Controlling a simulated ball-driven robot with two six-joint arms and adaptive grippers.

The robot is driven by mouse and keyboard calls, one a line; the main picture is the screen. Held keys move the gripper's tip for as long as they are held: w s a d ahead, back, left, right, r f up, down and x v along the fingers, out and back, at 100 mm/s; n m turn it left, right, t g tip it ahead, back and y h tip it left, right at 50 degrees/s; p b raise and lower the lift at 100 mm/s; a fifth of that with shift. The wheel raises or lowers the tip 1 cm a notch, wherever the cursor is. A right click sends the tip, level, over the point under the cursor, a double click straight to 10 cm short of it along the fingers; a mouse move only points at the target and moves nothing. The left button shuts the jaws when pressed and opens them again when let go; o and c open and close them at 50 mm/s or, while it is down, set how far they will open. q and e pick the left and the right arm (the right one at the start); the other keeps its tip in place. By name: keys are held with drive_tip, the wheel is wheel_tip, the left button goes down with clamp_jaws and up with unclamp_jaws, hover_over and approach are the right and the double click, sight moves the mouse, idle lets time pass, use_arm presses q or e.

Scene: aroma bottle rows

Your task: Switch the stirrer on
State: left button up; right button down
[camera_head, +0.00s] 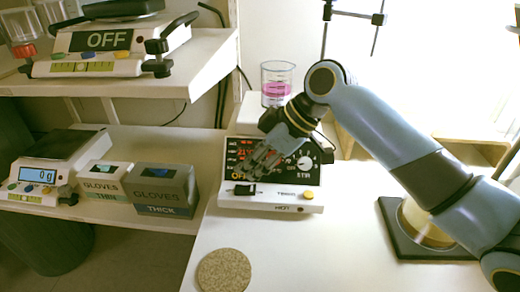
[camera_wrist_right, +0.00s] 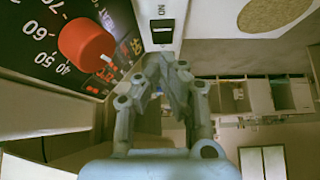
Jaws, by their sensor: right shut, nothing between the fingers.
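The stirrer (camera_head: 290,199) is a white box with a black front panel, in the middle of the head view. Red digits are lit on its panel, partly covered by my right gripper. A small black switch (camera_head: 243,190) sits at the left of its lower front ledge. In the wrist view the black switch (camera_wrist_right: 161,36) lies just beyond the fingertips, with lettering beside it. A red knob (camera_wrist_right: 85,42) is to its left there. My right gripper (camera_head: 248,172) is shut and empty, in front of the panel and close to the switch; contact cannot be told. My left gripper is not in view.
A beaker of pink liquid (camera_head: 278,88) stands on top of the stirrer. A round cork mat (camera_head: 224,271) lies on the table in front. Glove boxes (camera_head: 165,190) and a scale (camera_head: 40,174) are on the left shelf. The table front is mostly clear.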

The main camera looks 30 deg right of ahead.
sight(242, 187)
drive_tip(key=shift+s+d+f, duration=0.1)
drive_tip(key=shift+d+f, duration=0.05)
drive_tip(key=shift+f, duration=0.95)
drive_tip(key=shift+s+d+f+t+y+b, duration=0.2)
drive_tip(key=shift+d+f+t+y+b, duration=0.1)
drive_tip(key=shift+f+b, duration=0.3)
drive_tip(key=shift+a+r, duration=0.15)
drive_tip(key=shift+r, duration=0.1)
drive_tip(key=shift+w, duration=0.1)
drive_tip(key=shift+a, duration=0.1)
drive_tip(key=shift+w+a+r+p, duration=0.3)
drive_tip(key=shift+w+a+p, duration=0.15)
drive_tip(key=shift+a, duration=0.1)
